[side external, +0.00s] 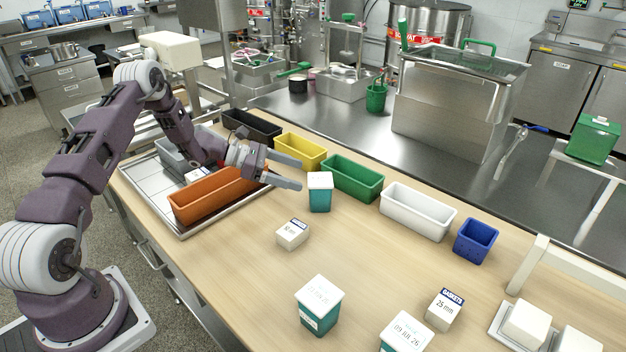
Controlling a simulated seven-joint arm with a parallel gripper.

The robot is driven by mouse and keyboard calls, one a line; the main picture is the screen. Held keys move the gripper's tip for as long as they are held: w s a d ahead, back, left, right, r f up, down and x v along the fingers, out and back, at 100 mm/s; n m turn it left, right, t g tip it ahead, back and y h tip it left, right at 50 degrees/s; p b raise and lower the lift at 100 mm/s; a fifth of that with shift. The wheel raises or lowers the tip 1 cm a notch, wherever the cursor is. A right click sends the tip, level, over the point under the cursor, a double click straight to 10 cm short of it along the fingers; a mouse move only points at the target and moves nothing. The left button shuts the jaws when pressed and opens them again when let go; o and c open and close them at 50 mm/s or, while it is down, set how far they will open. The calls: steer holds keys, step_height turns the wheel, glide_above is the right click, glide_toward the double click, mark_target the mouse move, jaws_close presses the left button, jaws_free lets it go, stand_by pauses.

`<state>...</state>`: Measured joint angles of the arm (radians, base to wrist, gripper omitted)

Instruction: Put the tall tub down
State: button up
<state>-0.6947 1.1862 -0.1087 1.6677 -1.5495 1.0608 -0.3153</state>
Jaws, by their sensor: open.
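A teal tub with a white lid (320,196) stands upright on the wooden table, close to the green bin. My gripper (299,173) is open and empty, its two fingers pointing right toward this tub. The fingertips are just left of the tub and look apart from it, though the exact gap is hard to tell. Two more teal tubs with white, date-marked lids stand at the front: one at front centre (318,312) and one cut by the lower edge (404,342). I cannot tell for certain which tub is tallest.
The orange one is in a metal tray (146,182). Small gasket boxes stand at centre (292,235) and right (444,309). The table between them is clear.

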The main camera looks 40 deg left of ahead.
steer(key=s+d+r+m+g+y, duration=0.1)
steer(key=s+d+r+m+g, duration=0.3)
steer(key=s+d+r+m, duration=0.45)
steer(key=s+d+r+m+g+y, duration=0.1)
steer(key=s+d+r+m+g, duration=0.2)
steer(key=s+d+r+m, duration=0.55)
steer(key=s+d+r+m+y, duration=0.35)
steer(key=s+r, duration=0.35)
steer(key=s, duration=0.3)
steer(key=s+a+m+t+y, duration=0.3)
steer(key=s+m, duration=0.3)
steer(key=s, duration=0.5)
steer(key=shift+s+a+y, duration=0.15)
steer(key=shift+a+y, duration=0.4)
steer(key=shift+a, duration=0.1)
steer(key=shift+o, duration=0.5)
steer(key=shift+m, duration=0.25)
